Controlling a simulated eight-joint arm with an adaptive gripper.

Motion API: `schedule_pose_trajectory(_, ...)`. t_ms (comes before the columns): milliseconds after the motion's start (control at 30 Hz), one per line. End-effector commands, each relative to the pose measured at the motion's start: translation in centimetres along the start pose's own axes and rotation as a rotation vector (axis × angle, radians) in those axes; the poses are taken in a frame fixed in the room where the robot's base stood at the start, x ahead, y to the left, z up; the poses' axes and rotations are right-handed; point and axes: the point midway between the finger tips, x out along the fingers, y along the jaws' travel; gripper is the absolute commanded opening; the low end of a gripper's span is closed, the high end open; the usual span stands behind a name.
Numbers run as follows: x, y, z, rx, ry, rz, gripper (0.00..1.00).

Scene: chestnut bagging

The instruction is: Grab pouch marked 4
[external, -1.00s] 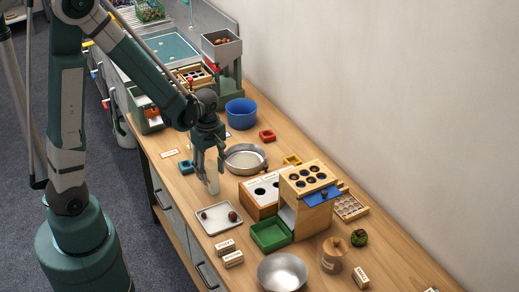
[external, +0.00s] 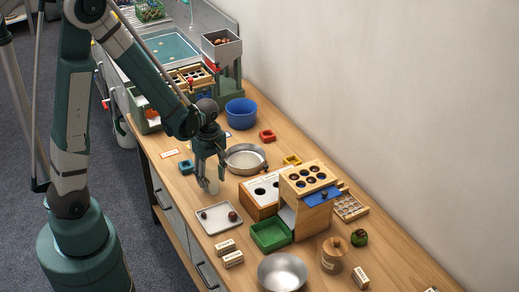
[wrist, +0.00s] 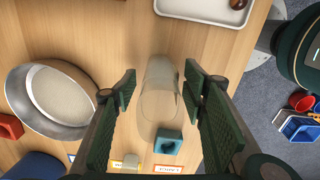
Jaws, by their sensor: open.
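My gripper (external: 208,180) points down, open, above the table left of the steel pan. In the wrist view my gripper (wrist: 160,95) has its two fingers apart on either side of a clear, cup-like vessel (wrist: 160,88); I cannot tell whether they touch it. The vessel shows as a pale upright shape in the external view (external: 214,187). Small labelled pale packets lie on the table: two near the front edge, one (external: 225,246) just behind the other (external: 233,259), and one (external: 362,277) at the lower right. Their print is too small to read, so I cannot identify a pouch marked 4.
A white tray (external: 211,227) with dark round chestnuts is in front of my gripper. The steel pan (external: 246,170) is to its right, and a teal square block (external: 186,167) to its left. A wooden holed box (external: 262,203), green bin (external: 270,247) and steel bowl (external: 282,284) stand further right.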

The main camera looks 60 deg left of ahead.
Motion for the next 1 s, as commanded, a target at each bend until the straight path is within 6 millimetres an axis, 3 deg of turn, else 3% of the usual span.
schedule_pose_trajectory(33,0.0,0.0,0.0,0.0,0.0,0.0,0.39)
schedule_pose_trajectory(200,0.0,0.0,0.0,0.0,0.0,0.0,0.16)
schedule_pose_trajectory(300,0.0,0.0,0.0,0.0,0.0,0.0,0.13)
schedule_pose_trajectory(667,-0.3,0.0,0.0,0.0,0.0,0.0,0.12)
schedule_pose_trajectory(1000,-3.1,-0.1,0.0,0.0,0.0,0.0,0.12)
